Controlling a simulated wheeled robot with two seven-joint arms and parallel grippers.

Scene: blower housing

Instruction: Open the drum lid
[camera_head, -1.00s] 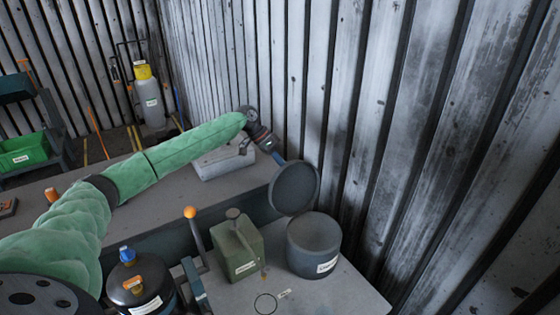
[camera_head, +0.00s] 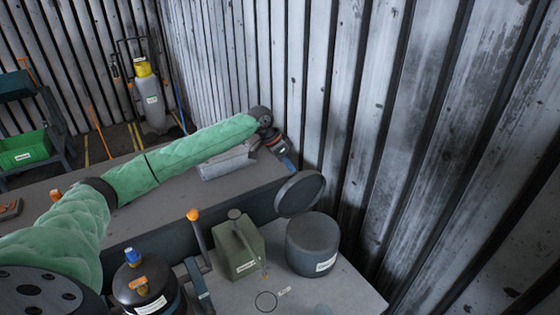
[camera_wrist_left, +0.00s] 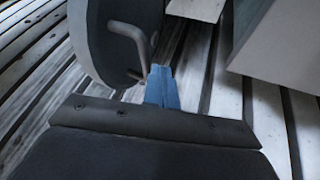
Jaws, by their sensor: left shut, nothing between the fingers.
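The drum (camera_head: 313,250) is a dark grey cylinder with a white label, standing on the bench in the head view. Its round lid (camera_head: 300,193) is raised and tilted behind the drum's far rim, off the opening. In the left wrist view the lid (camera_wrist_left: 112,35) is at upper left, with a bent rod handle (camera_wrist_left: 148,40) on its face. My left gripper (camera_head: 290,163) is just beyond the lid's upper edge. Its blue fingers (camera_wrist_left: 162,88) are shut and empty, close beside the handle; I cannot tell whether they touch. My right gripper is not in view.
A green can (camera_head: 238,250) stands left of the drum, with an orange-knobbed lever (camera_head: 197,228) beside it. A dark canister (camera_head: 145,285) is at the front left. A grey block (camera_head: 228,162) lies under my left forearm. The corrugated wall (camera_head: 400,120) is close behind the drum.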

